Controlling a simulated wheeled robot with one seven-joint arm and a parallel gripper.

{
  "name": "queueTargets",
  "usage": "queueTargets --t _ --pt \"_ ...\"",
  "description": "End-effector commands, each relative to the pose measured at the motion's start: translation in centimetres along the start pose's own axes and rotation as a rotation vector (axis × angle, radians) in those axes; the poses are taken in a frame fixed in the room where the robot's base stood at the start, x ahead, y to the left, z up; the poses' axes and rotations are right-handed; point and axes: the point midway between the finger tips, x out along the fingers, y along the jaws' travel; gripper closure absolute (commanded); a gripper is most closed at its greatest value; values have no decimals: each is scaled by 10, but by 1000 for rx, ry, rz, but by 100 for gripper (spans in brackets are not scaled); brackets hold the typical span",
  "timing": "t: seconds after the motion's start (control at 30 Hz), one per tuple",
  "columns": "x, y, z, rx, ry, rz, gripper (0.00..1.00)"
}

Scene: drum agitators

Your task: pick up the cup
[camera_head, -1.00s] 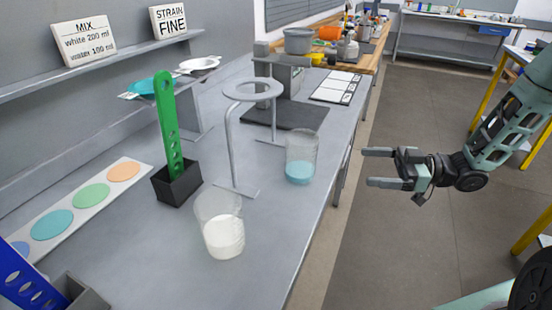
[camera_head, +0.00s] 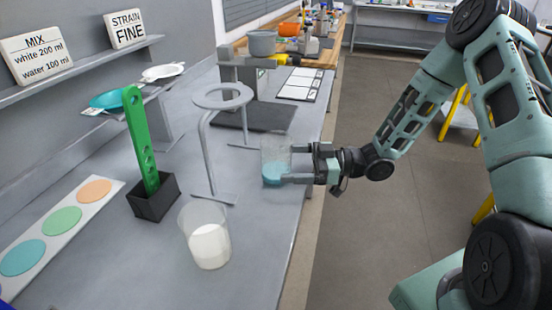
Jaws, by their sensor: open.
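A clear cup with blue liquid (camera_head: 272,163) stands upright near the right edge of the grey bench. My gripper (camera_head: 289,163) is open and level at this cup's right side. Its nearer finger overlaps the cup's lower right in the picture. The farther finger is partly hidden by the cup, and I cannot tell whether either finger touches it. A second clear cup with white liquid (camera_head: 208,238) stands upright nearer the front, apart from my gripper.
A grey ring stand (camera_head: 207,150) stands left of the blue-liquid cup. A green slotted paddle (camera_head: 138,135) stands in a black holder (camera_head: 154,200). A panel with coloured discs (camera_head: 62,222) lies at left. The bench (camera_head: 255,225) is clear right of the white-liquid cup.

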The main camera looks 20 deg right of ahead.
Motion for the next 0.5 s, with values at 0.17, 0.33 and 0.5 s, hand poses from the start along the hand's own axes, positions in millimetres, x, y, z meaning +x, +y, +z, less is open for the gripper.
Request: queueTargets --t 0.17,0.33,0.5 --pt "9 1 -1 0 0 -1 9" --pt "33 2 -3 1 1 -2 9" --pt "53 2 -1 0 0 -1 9"
